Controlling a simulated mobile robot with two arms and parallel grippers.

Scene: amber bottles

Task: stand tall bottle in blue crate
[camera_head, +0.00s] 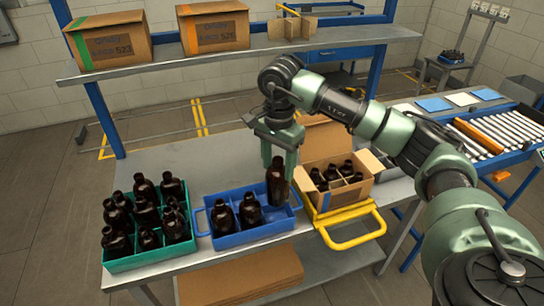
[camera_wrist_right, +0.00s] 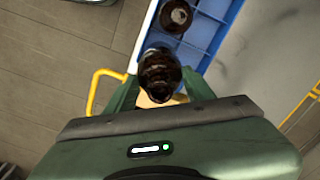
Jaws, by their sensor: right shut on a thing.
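The tall dark amber bottle (camera_head: 276,186) is upright between the fingers of my right gripper (camera_head: 279,158). It is over or inside the right end of the blue crate (camera_head: 243,238); I cannot tell whether its base touches the crate floor. In the right wrist view the bottle (camera_wrist_right: 158,72) shows from above between my green fingers (camera_wrist_right: 160,88), near the edge of the blue crate (camera_wrist_right: 203,32). Two shorter amber bottles stand in the left part of the crate (camera_head: 250,211). My left gripper is not in view.
A green crate (camera_head: 148,258) full of amber bottles stands left of the blue crate. At right, an open cardboard box (camera_head: 348,193) with several bottles sits beside a yellow handle (camera_head: 352,243). A shelf (camera_head: 230,57) with boxes spans above the table.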

